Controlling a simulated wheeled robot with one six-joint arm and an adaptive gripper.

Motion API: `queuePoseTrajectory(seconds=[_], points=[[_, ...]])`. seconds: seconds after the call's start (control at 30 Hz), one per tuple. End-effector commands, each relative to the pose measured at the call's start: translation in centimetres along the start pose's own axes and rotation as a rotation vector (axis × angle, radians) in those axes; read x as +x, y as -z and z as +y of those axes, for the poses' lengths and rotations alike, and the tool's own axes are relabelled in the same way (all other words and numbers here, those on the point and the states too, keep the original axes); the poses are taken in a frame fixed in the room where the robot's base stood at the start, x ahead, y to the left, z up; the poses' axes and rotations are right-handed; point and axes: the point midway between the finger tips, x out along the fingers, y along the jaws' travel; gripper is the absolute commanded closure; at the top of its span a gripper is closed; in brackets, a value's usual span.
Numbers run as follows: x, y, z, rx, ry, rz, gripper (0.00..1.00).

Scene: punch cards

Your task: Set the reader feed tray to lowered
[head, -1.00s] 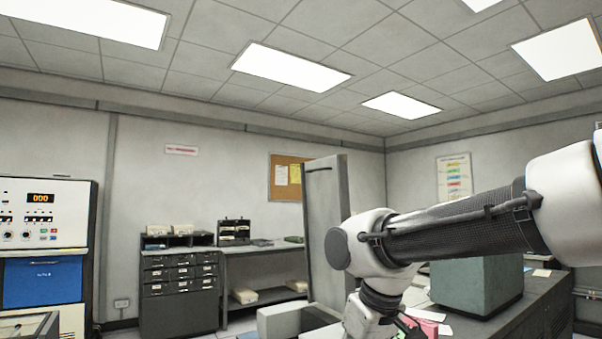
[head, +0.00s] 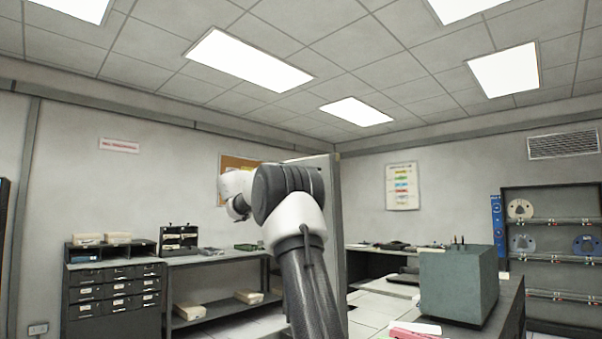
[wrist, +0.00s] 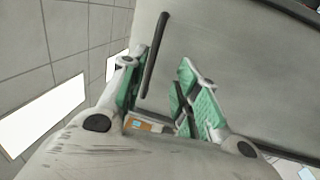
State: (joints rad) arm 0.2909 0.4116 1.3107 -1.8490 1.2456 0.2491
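A tall grey upright panel (head: 332,240) stands behind my arm in the head view; it may be the reader feed tray, raised. In the wrist view a large grey panel (wrist: 225,45) fills the upper right, with a dark bar-like handle (wrist: 155,55) on it. My gripper (wrist: 160,88) has its two green-padded fingers apart, with nothing held between them. The bar appears beyond the gap between the fingers; I cannot tell how far off it is. In the head view the gripper is hidden behind my arm, and the reader's body is not clearly seen.
A grey-green box (head: 458,285) stands on a dark desk at right, beside pink and white cards (head: 415,329). A drawer cabinet (head: 114,300) and a shelf table (head: 215,290) line the back wall. A tape rack (head: 556,250) stands far right.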

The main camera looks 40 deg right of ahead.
Motion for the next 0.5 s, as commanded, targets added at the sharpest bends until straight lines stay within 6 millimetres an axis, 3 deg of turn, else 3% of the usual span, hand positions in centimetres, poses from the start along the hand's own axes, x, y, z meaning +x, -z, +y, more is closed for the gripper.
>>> queuePoseTrajectory(seconds=[0.17, 0.5], points=[[1.4, 1.1, 0.6, -0.01, -0.06, -0.006, 0.68], [6.8, 1.0, 0.8, -0.01, -0.058, -0.005, 0.68]])
